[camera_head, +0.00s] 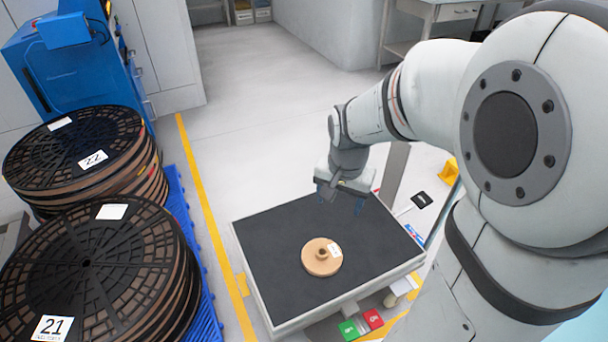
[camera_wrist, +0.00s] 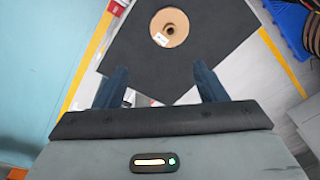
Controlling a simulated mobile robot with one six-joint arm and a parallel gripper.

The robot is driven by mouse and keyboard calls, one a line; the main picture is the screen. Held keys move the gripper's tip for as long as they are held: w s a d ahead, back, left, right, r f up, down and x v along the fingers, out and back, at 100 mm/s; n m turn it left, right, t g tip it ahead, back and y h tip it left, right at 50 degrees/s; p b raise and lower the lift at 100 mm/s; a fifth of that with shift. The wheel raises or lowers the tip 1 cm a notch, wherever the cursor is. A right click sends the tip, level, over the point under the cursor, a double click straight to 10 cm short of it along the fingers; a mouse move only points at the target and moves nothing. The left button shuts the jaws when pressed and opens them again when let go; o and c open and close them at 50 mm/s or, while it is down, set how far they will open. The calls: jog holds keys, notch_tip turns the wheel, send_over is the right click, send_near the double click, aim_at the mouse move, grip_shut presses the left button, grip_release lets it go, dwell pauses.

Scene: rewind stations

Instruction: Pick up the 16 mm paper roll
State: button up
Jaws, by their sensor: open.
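In the wrist view the roll (camera_wrist: 170,22) shows near the top edge, beyond my fingertips and a little right of the middle. My gripper (camera_head: 341,197) hangs over the far right part of the cart top, apart from the roll. In the wrist view my gripper (camera_wrist: 158,80) has its two blue fingers wide apart with nothing between them.
Stacked black reels labelled 22 (camera_head: 75,145) and 21 (camera_head: 90,270) stand on a blue pallet (camera_head: 190,225) at the left. A yellow floor line (camera_head: 207,210) runs between pallet and cart. Floor behind is clear.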

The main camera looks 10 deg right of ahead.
aim_at(321, 250)
jog(key=w+f+m+b, duration=0.2)
jog(key=f+b, duration=0.3)
jog(key=f, duration=0.7)
jog(key=w+f+m+g+b, duration=0.1)
jog(key=w+f+b, duration=0.3)
jog(key=f, duration=0.8)
jog(key=w+f+m+b, duration=0.3)
jog(key=f+b, duration=0.3)
jog(key=f, duration=0.6)
jog(key=shift+w+a+f+m+b, duration=0.1)
jog(key=shift+w+a+m+b, duration=0.25)
jog(key=shift+w, duration=0.2)
jog(key=c, duration=1.2)
